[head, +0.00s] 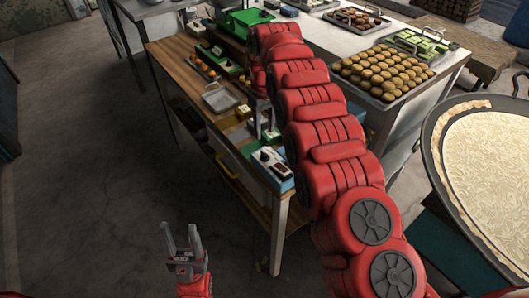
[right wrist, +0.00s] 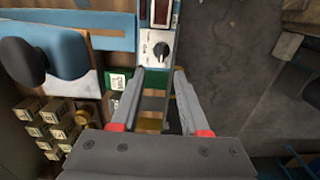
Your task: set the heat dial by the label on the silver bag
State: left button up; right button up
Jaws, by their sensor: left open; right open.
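The heat dial (right wrist: 161,49) is a dark round knob with a pale pointer on a white panel, below a dark red display. In the head view its white control box (head: 271,163) sits at the near end of the wooden bench. My right gripper (right wrist: 160,72) is open and empty. Its fingertips are just below the dial in the right wrist view, apart from it. It also shows in the head view (head: 266,120), partly behind my right arm. My left gripper (head: 182,243) is open and empty over the floor. I cannot make out a silver bag or its label.
The wooden bench (head: 172,51) holds a grey metal tray (head: 219,97) and a green container (head: 243,20). A steel table behind carries a tray of round brown items (head: 382,72). A large round pan (head: 433,155) stands at the right. The floor at left is clear.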

aim_at(264, 153)
jog(key=f+p, duration=0.1)
jog(key=s+f, duration=0.1)
jog(key=shift+f+p, duration=0.4)
jog(key=f, duration=0.1)
jog(key=f+p, duration=0.1)
jog(key=f, duration=0.3)
jog(key=shift+w, duration=0.4)
jog(key=shift+f, duration=0.3)
jog(key=shift+s+f+p, duration=0.15)
jog(key=shift+p, duration=0.15)
jog(key=shift+f, duration=0.1)
jog(key=shift+c, duration=0.2)
grip_shut()
